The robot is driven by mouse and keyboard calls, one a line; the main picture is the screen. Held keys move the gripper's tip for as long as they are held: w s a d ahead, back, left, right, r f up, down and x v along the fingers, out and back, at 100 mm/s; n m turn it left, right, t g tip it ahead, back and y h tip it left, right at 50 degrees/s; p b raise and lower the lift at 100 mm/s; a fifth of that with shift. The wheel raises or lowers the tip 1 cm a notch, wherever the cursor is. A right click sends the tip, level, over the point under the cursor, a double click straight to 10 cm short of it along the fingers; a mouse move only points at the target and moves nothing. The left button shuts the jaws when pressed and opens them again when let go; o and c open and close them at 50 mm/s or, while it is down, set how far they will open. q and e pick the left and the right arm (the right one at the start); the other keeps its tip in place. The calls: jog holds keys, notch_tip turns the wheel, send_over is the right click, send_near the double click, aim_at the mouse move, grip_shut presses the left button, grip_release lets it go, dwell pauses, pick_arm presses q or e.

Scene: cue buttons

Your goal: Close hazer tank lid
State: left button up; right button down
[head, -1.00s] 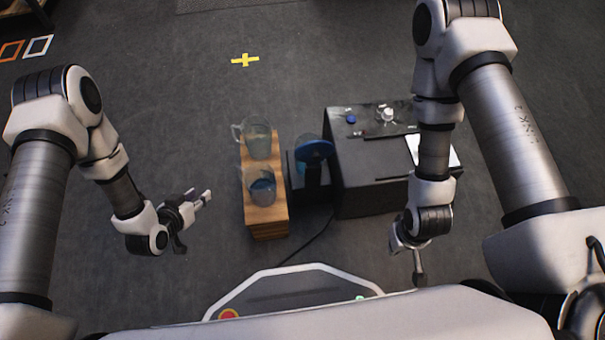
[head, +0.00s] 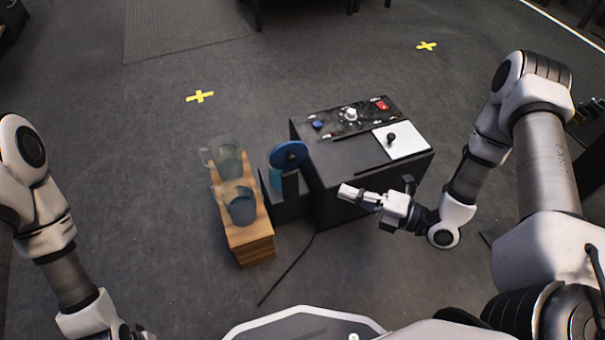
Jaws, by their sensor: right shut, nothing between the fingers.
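The hazer looks to be the black box (head: 345,165) right of centre, with a control panel on top. A blue round disc (head: 288,155) stands upright at its left side, above a small black block (head: 285,203); it may be the tank lid, standing open, but I cannot tell for sure. My right gripper (head: 350,193) is shut and empty. It points left and appears in front of the box's near side, to the right of and lower in the picture than the disc.
A wooden stand (head: 248,240) left of the box carries two clear jugs, a far one (head: 226,160) and a near one (head: 240,205) with bluish contents. A cable (head: 285,273) lies on the floor.

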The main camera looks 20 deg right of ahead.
aim_at(291, 162)
jog(key=w+d+b+x, duration=0.2)
jog(key=b+x, duration=0.5)
jog(key=x, duration=0.5)
jog(key=shift+a, duration=0.25)
jog(key=shift+w, duration=0.15)
